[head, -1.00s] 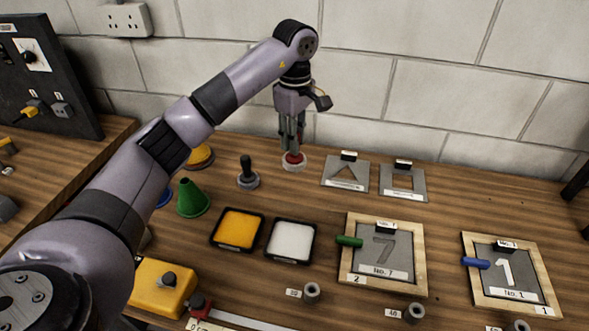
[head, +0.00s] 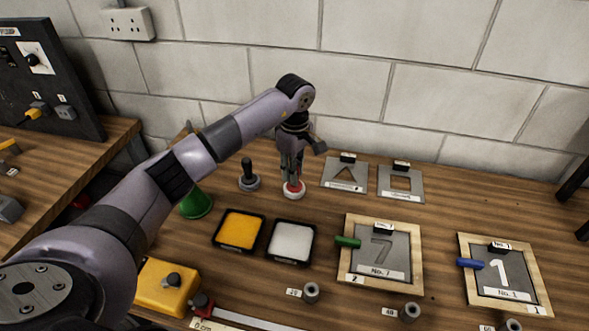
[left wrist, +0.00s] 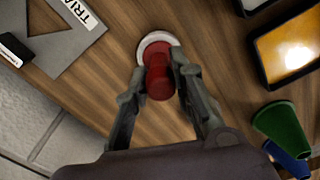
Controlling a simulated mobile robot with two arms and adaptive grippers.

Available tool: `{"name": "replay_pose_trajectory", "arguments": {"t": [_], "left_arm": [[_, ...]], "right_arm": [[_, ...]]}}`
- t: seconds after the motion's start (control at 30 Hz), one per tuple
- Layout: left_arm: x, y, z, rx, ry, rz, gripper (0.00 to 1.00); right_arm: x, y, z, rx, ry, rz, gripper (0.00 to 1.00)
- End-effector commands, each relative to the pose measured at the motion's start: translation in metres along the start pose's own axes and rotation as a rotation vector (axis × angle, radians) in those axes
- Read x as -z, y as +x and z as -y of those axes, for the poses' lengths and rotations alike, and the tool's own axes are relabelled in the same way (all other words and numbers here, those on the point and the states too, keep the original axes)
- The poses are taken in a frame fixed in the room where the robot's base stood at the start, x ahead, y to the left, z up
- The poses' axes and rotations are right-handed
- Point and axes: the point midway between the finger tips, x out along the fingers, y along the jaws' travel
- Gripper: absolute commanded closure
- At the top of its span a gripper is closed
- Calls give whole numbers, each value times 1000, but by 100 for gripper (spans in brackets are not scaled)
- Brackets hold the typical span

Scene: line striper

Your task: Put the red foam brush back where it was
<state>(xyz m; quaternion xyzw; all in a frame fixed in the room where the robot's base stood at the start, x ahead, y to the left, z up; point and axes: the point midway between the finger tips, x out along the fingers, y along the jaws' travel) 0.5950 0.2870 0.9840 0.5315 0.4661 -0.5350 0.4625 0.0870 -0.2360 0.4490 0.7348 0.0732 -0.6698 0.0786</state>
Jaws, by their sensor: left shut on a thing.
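The red foam brush has a red knob-like handle and a round pale base (head: 293,191). It appears upright, in front of the wall and left of the triangle stencil. My left gripper (head: 292,176) points down and is shut on the red handle. The left wrist view shows the red handle (left wrist: 159,82) between the two fingers, with the pale rim (left wrist: 154,40) beyond them. The base is at or close to the wooden tabletop; I cannot tell whether it touches. My right gripper is not in view.
A dark brush (head: 249,175) stands just left. A triangle stencil (head: 344,173) and a square stencil (head: 401,183) lie right. A yellow pad (head: 239,230) and a white pad (head: 291,241) are in front. A green cone (head: 196,203) is partly behind my arm.

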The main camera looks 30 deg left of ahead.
Motion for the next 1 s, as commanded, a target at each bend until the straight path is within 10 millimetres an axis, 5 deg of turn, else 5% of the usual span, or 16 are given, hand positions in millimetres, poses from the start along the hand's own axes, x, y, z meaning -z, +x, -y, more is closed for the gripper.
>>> {"name": "replay_pose_trajectory", "arguments": {"t": [0.07, 0.1, 0.37, 0.77, 1.0], "left_arm": [[0, 4, 0, -1, 0, -1, 100], [0, 2, 0, -1, 0, 0, 75], [0, 2, 0, 0, 0, 0, 58], [0, -4, 0, -1, 0, 0, 57], [1, -46, -2, -7, 0, -2, 57]], "right_arm": [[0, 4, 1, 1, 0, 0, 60], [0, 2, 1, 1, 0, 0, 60], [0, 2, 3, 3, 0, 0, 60], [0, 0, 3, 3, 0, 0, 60], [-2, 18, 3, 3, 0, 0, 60]]}}
